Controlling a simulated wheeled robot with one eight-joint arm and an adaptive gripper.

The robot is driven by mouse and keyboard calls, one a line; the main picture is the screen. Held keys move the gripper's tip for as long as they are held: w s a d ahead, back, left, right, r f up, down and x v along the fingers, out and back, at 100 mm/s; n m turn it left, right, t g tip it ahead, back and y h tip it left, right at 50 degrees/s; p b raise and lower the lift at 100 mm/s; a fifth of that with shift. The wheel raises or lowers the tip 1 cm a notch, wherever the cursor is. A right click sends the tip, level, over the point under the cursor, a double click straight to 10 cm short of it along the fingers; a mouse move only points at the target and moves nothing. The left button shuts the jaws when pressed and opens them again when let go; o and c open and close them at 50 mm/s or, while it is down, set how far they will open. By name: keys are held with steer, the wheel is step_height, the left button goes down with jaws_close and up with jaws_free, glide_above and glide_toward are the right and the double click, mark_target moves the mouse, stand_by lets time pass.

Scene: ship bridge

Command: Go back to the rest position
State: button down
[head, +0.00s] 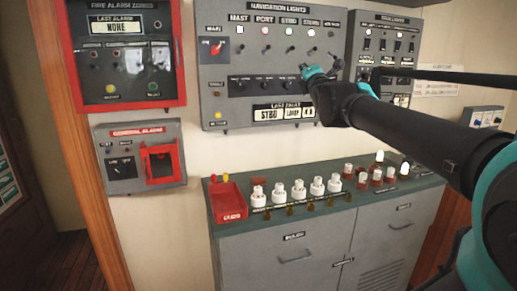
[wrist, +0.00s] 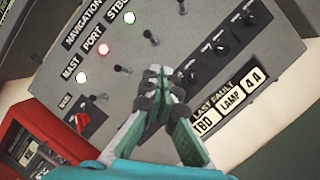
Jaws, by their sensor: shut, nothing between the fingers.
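My gripper (head: 306,72) is at the end of my arm, which reaches in from the right in the head view. It is in front of the grey navigation lights panel (head: 222,97), near its lower right part. In the wrist view my gripper (wrist: 160,72) has its fingers together and empty, over the same panel (wrist: 165,35). I cannot tell whether the fingertips touch the panel. The mast, port and stbd lamps are lit. The last fault display (head: 283,113) reads STBD LAMP; it also shows in the wrist view (wrist: 228,108).
A red-framed fire alarm panel (head: 72,85) and a general alarm box (head: 115,180) are on the left wall. Another switch panel (head: 357,48) is at right. Below, a grey cabinet (head: 270,248) bears a red tray (head: 229,201), several white lamp holders and several bulbs.

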steer(key=s+d+f+m+g+h, duration=0.1)
steer(key=s+f+m+g, duration=0.2)
steer(key=f, duration=0.7)
steer(key=s+d+f+m+g, duration=0.15)
steer(key=f+m, duration=0.35)
steer(key=f, duration=0.6)
steer(key=s+d+f+m+g+h, duration=0.1)
steer(key=d+f+m+g, duration=0.3)
steer(key=f, duration=0.6)
steer(key=s+a+f+m+g, duration=0.2)
steer(key=s+f+m+g, duration=0.6)
steer(key=s+f, duration=1.6)
step_height(320, 180, down, 3)
steer(key=m, duration=0.5)
steer(key=shift+a+r, duration=0.2)
